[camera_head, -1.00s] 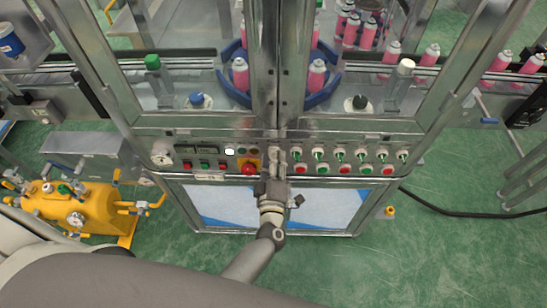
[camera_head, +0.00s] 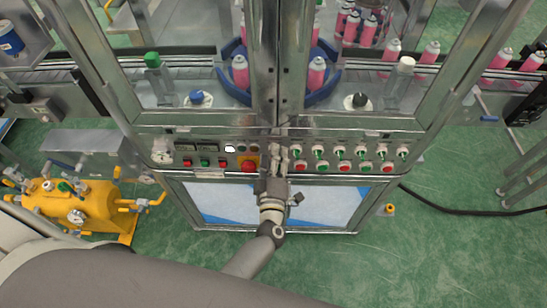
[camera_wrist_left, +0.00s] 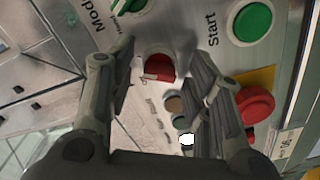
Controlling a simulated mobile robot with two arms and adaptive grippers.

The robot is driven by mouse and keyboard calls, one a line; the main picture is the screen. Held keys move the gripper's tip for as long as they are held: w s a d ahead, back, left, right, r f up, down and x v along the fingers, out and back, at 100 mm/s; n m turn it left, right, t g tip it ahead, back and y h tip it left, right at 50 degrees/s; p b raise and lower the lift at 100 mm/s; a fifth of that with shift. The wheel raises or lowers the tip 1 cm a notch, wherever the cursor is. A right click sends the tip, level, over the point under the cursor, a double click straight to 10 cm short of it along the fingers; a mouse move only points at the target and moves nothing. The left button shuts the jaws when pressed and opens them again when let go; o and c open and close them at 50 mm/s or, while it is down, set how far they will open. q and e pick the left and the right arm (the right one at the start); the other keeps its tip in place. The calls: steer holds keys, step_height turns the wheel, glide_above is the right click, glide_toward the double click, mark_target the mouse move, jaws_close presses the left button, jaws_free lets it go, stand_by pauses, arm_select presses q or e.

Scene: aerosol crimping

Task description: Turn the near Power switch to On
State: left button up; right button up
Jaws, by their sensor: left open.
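In the left wrist view a small red switch knob (camera_wrist_left: 158,68) with a pale mark on it sits on the panel, between my left fingers. Its label is not readable, so I cannot confirm it is the Power switch. My left gripper (camera_wrist_left: 165,75) is open, with one finger on each side of the knob. I cannot tell whether either finger touches it. In the head view my left gripper (camera_head: 280,157) is at the middle of the control panel and hides that part of it. My right gripper is not in view.
A red mushroom button (camera_head: 249,166) is just left of my gripper. A green Start button (camera_wrist_left: 253,22) and a green knob by the Mode label are near the fingers. Rows of switches (camera_head: 342,153) and buttons lie to the right. Metal door frames stand above the panel.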

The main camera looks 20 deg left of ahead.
arm_select(q)
steer(key=v, duration=1.2)
steer(key=s+f+m+g+h, duration=0.2)
steer(key=s+f+m+g, duration=0.15)
steer(key=f, duration=0.55)
steer(key=s+d+f+m+g+h+b, duration=0.1)
steer(key=s+f+m+g+h, duration=0.25)
steer(key=f, duration=0.65)
steer(key=s+f+m+g+h, duration=0.1)
steer(key=s+f+m+h, duration=0.1)
steer(key=s+f+m, duration=0.5)
steer(key=s+a+f+m+g+y, duration=0.1)
steer(key=s+a+f+g, duration=0.3)
steer(key=s+a+f, duration=0.2)
steer(key=s+a+f+m+g+y, duration=0.1)
steer(key=s+a+f+g, duration=0.3)
steer(key=s+f, duration=0.5)
steer(key=s+a+m, duration=0.1)
steer(key=s+a, duration=0.1)
steer(key=shift+s+a+b, duration=0.35)
steer(key=shift+a, duration=0.05)
steer(key=shift+f+y, duration=0.15)
steer(key=shift+y, duration=0.1)
